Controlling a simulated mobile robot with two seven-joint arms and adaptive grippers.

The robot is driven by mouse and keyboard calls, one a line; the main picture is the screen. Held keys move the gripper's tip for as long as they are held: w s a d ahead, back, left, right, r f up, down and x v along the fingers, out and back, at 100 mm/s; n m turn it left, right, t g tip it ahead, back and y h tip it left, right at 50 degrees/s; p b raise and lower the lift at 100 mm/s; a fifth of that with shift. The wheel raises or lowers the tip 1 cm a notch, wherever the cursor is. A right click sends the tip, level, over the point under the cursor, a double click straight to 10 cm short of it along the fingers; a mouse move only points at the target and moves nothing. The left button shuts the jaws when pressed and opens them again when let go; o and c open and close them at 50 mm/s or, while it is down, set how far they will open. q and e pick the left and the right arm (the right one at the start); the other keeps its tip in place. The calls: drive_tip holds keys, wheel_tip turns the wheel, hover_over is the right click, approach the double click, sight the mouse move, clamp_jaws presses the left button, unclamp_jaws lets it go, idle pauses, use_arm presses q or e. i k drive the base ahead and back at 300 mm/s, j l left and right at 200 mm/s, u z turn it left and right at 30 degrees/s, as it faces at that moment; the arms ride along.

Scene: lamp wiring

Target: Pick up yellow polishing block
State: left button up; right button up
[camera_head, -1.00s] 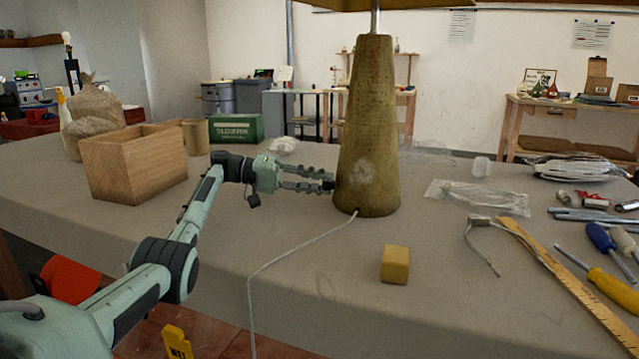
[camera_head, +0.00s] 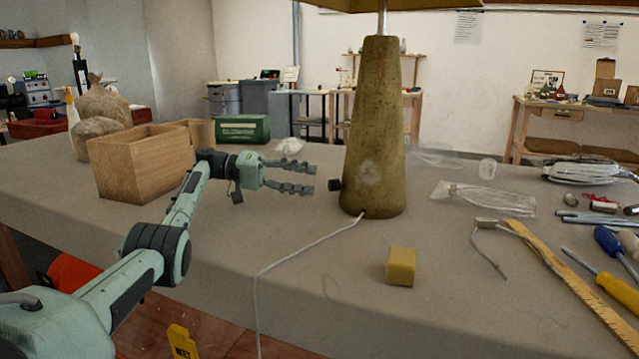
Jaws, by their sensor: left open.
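The yellow polishing block (camera_head: 401,267) is a small cube on the grey table, in front of the lamp base and a little to its right. My left gripper (camera_head: 312,179) is open and empty, left of the lamp base and apart from it. It points right and is up and to the left of the block, well clear of it. A small black knob (camera_head: 335,185) shows on the lower left of the lamp base, just beyond the fingertips. My right gripper is not in view.
The tall tapered lamp base (camera_head: 373,130) stands mid-table, with a white cord (camera_head: 300,246) running off the front edge. A wooden box (camera_head: 143,168) is at left. A ruler (camera_head: 570,285), screwdrivers (camera_head: 605,285) and plastic bag (camera_head: 483,198) lie at right. Table around the block is clear.

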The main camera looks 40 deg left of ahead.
sight(401, 270)
drive_tip(key=k+l, duration=0.2)
drive_tip(key=k, duration=0.3)
drive_tip(key=k+l, duration=0.15)
drive_tip(key=k, duration=0.3)
